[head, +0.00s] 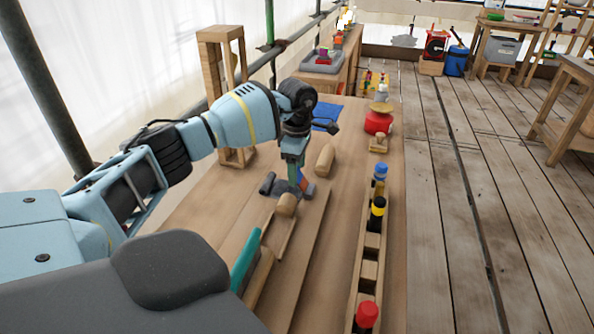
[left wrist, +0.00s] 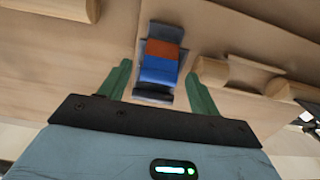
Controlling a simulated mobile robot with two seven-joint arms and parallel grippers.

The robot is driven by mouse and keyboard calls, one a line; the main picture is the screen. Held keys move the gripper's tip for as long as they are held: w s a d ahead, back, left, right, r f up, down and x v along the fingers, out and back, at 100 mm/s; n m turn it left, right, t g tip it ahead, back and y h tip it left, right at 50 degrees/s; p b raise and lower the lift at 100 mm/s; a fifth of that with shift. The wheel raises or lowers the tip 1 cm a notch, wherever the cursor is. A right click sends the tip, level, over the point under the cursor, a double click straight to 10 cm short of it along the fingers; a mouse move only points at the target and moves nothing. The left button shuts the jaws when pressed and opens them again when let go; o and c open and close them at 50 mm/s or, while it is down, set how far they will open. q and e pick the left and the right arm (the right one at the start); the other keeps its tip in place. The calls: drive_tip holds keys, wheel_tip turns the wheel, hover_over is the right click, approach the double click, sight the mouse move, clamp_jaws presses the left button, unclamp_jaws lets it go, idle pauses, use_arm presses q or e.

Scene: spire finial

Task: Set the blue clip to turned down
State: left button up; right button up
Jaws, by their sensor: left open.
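The blue clip (left wrist: 158,72) lies between the two green fingers of my left gripper (left wrist: 159,69) in the left wrist view, with clear gaps on both sides. It has an orange-brown band at its far end and sits on a dark grey base (left wrist: 163,31). In the head view my left gripper (head: 295,180) points down over the same spot on the bench. There the clip (head: 304,184) is mostly hidden behind the fingers. My left gripper is open and empty. I cannot tell the clip's setting for sure. My right gripper is not in view.
Wooden cylinders (head: 325,160) lie close to the clip on the bench (head: 330,215). A wooden rack (head: 371,243) with several colour-topped pieces runs along the right edge. A teal-handled tool (head: 244,262) lies nearer. A wooden frame (head: 237,157) stands behind my arm.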

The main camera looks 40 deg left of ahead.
use_arm(q)
drive_tip(key=shift+f, duration=0.7)
drive_tip(key=c, duration=1)
